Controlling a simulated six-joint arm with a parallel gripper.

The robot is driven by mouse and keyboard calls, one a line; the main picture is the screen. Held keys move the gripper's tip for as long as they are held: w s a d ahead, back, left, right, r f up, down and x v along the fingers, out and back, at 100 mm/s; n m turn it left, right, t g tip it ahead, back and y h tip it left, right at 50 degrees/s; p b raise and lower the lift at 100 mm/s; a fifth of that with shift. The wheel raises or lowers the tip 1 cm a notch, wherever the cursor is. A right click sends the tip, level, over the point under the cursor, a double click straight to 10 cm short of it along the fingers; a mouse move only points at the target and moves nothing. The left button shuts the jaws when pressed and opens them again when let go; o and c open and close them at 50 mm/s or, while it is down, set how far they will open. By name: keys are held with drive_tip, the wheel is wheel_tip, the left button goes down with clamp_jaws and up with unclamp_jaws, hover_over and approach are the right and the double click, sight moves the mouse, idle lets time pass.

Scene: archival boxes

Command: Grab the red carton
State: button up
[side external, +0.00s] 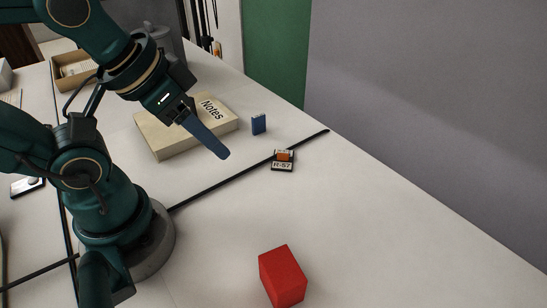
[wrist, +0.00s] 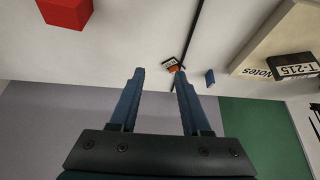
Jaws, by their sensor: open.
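The red carton (side external: 283,276) stands on the white table at the front in the side external view, apart from everything else. It also shows at the top left of the wrist view (wrist: 66,12), cut off by the frame edge. My gripper (wrist: 158,72) is open and empty in the wrist view, its two blue fingers apart. In the side external view my gripper (side external: 222,153) is above the table near the Notes box, well behind the carton. One finger hides the other there.
The beige Notes box (side external: 163,139) lies behind my gripper. A small blue box (side external: 259,124) and an orange item (side external: 284,155) on an R-57 label (side external: 282,166) sit to its right. A black strip (side external: 245,179) crosses the table. The table around the carton is clear.

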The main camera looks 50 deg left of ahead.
drive_tip(key=o, duration=0.7)
